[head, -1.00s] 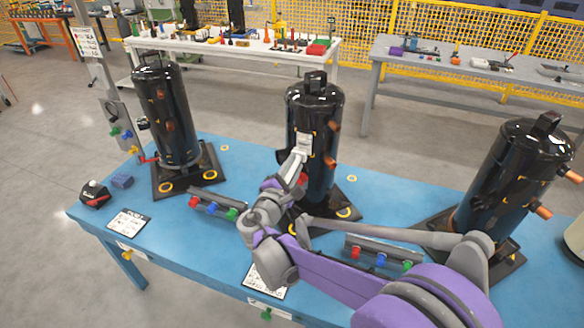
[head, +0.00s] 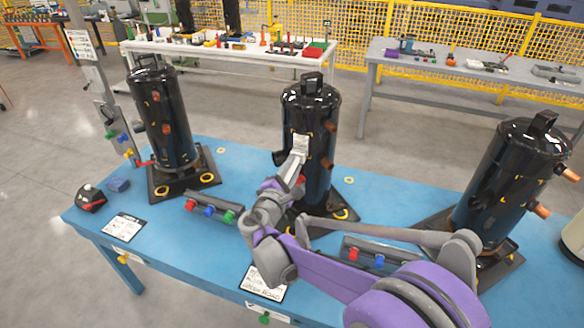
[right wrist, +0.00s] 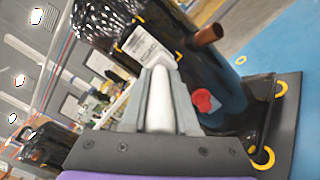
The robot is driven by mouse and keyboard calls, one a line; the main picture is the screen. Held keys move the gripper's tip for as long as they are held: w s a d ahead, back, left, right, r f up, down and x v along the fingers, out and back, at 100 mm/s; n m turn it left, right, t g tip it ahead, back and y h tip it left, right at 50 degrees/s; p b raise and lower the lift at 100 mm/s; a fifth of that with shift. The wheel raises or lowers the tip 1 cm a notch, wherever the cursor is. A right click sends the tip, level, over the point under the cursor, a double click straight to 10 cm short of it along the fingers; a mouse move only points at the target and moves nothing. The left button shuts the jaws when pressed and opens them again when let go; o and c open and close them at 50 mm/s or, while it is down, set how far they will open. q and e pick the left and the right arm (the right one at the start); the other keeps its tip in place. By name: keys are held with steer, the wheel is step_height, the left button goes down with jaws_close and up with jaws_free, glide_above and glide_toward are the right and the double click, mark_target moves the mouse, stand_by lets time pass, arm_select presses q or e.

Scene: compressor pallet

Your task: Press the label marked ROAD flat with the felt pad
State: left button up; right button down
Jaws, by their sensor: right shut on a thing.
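The middle black compressor (head: 318,110) stands upright on its base plate. A white label (head: 300,143) is on its upper front; in the right wrist view this label (right wrist: 148,47) has print too blurred to read, so I cannot tell whether it says ROAD. My right gripper (head: 296,165) is just below the label. In the right wrist view the right gripper (right wrist: 160,95) is shut on a white, rounded piece (right wrist: 158,105), likely the felt pad. Its tip is near the label's lower edge; I cannot tell whether they touch. My left gripper is not in view.
Similar compressors stand left (head: 163,115) and right (head: 513,180) on the blue table (head: 165,245). Copper stubs (right wrist: 207,35) and a red knob (right wrist: 204,100) stick out beside the gripper. A blue block (head: 119,185) and a red-black item (head: 90,198) lie at the left.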

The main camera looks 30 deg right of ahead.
steer(key=shift+w+d, duration=0.25)
steer(key=shift+d, duration=0.05)
steer(key=shift+a, duration=0.1)
stand_by(0.6)
steer(key=shift+v, duration=1.7)
steer(key=shift+w+a+f, duration=0.1)
steer(key=shift+a+f, duration=0.1)
steer(key=shift+a, duration=0.15)
steer(key=a+f+n+t+y+p, duration=0.5)
steer(key=a+y, duration=0.3)
steer(key=a, duration=0.4)
steer(key=shift+w+f+n+t+y, duration=0.3)
steer(key=shift+w+n, duration=0.1)
steer(key=shift+n, duration=0.3)
